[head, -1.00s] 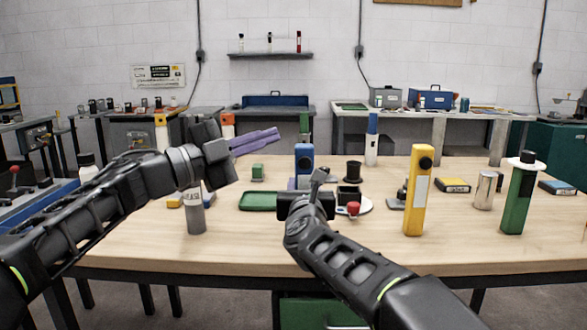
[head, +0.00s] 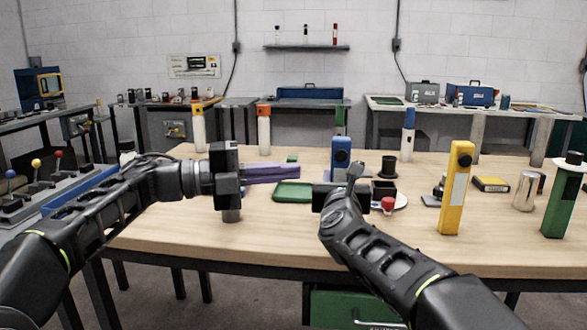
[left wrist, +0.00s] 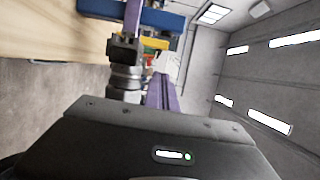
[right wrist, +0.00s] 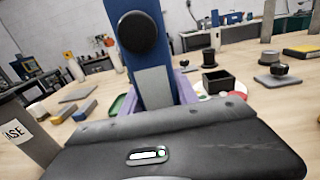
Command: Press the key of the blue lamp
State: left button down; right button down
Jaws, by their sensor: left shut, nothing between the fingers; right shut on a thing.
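The blue lamp (head: 342,153) is an upright blue post with a black round key (right wrist: 138,32) near its top, facing me. My right gripper (right wrist: 152,90) is shut on the lamp, with purple fingers on both sides below the key. In the head view the gripper body hides the lamp's lower part; I cannot tell whether it touches the table. My left gripper (head: 298,171) is shut and empty. Its purple fingers point right, left of the lamp and apart from it in the picture. In the left wrist view the lamp (left wrist: 165,20) lies across the top.
A yellow post (head: 455,190) with a black knob and a green post (head: 563,200) stand to the right.

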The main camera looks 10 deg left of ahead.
aim_at(335, 158)
pick_arm(q)
jog(key=w+d, duration=0.6)
jog(key=d, duration=0.2)
jog(key=shift+w, duration=0.4)
jog(key=shift+w+a, duration=0.15)
jog(key=shift+w, duration=0.85)
